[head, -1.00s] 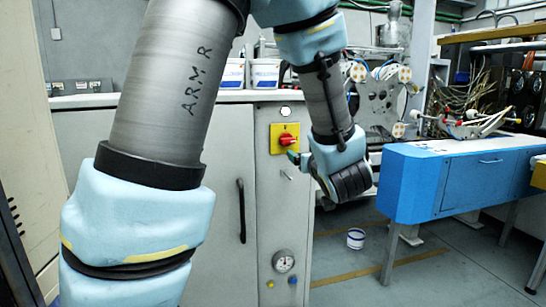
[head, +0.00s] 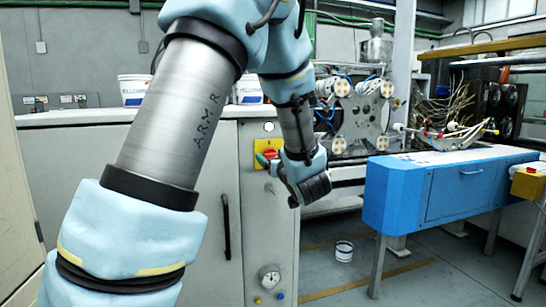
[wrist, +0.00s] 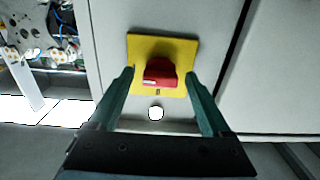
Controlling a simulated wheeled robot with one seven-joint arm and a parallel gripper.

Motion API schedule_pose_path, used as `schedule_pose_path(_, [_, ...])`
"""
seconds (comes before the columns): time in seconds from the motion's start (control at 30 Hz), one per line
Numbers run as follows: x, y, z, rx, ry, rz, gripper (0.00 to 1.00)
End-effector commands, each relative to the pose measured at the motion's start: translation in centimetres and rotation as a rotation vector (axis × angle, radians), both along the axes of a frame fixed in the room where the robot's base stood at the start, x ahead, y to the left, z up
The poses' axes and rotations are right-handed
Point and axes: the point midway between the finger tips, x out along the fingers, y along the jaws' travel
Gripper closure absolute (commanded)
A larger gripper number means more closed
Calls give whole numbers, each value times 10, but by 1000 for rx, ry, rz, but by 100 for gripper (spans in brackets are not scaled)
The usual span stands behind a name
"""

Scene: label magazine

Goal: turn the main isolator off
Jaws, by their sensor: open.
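The main isolator is a red rotary handle (wrist: 160,72) on a yellow square plate (wrist: 148,46), mounted on a grey cabinet front. In the head view the yellow plate (head: 261,148) is partly hidden behind my gripper (head: 268,160). In the wrist view my gripper (wrist: 158,92) is open, its two green fingers pointing at the plate. The red handle shows between the fingertips, one finger on each side. I cannot tell whether the fingers touch the handle or how far off they are.
The grey cabinet (head: 78,165) has a black vertical handle (head: 226,226) and a gauge (head: 270,276) low down. White buckets (head: 134,90) stand on its top. A blue table (head: 440,190) stands to the right. A small bucket (head: 344,251) is on the floor.

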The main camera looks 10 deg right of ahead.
Motion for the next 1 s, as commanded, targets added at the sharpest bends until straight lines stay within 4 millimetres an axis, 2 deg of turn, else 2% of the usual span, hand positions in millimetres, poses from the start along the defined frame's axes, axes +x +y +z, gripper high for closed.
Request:
schedule_pose_path(0.33, [4, 1, -1, 1, 1, 0, 19])
schedule_pose_path(1.0, [3, 1, 0, 1, 1, 0, 94])
